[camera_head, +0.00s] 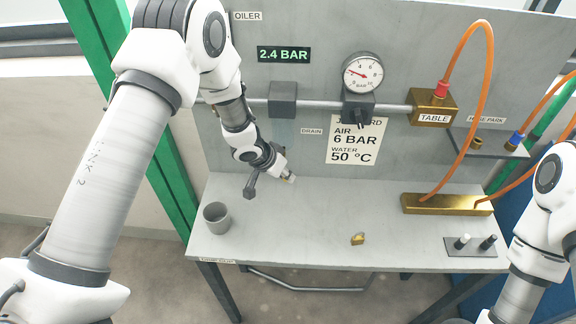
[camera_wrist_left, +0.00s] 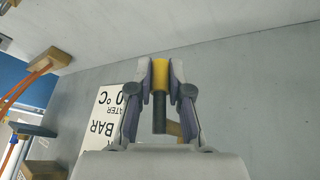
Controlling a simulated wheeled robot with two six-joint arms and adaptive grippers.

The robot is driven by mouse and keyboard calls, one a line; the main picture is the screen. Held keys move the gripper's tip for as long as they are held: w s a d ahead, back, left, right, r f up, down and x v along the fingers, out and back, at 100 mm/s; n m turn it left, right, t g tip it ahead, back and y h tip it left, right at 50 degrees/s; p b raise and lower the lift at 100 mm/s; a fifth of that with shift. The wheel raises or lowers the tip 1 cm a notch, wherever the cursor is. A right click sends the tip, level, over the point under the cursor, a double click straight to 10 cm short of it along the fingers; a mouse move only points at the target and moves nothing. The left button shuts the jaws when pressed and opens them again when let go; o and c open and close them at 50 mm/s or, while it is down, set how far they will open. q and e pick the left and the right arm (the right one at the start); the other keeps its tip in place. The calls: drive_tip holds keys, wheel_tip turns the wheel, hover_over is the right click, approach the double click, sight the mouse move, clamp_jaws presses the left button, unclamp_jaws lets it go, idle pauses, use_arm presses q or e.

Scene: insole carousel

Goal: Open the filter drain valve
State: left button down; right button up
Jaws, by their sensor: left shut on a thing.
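My left gripper (camera_head: 286,175) is in front of the panel, below the filter block (camera_head: 283,98) and to the left below the DRAIN label (camera_head: 312,131). In the left wrist view its fingers (camera_wrist_left: 160,76) are closed on both sides of a yellow grip (camera_wrist_left: 160,73) with a dark stem (camera_wrist_left: 159,112). This looks like the drain valve's handle. The valve body is mostly hidden by my gripper in the head view. How far the handle is turned cannot be told. My right arm (camera_head: 535,230) shows at the right edge, but its gripper is out of view.
A grey cup (camera_head: 216,218) stands at the bench's left, and a small brass part (camera_head: 358,239) lies near the front. A gauge (camera_head: 362,72), a brass TABLE block (camera_head: 433,107) and orange hoses (camera_head: 487,60) are to the right. The middle of the bench (camera_head: 310,215) is clear.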

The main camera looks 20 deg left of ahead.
use_arm(q)
drive_tip(key=shift+s+a+g+y+p, duration=0.1)
drive_tip(key=shift+a+g+y+p, duration=0.3)
drive_tip(key=shift+y, duration=0.6)
drive_tip(key=c, duration=1.1)
unclamp_jaws()
drive_tip(key=v, duration=1.1)
drive_tip(key=shift+r, duration=0.4)
drive_tip(key=shift+s, duration=0.25)
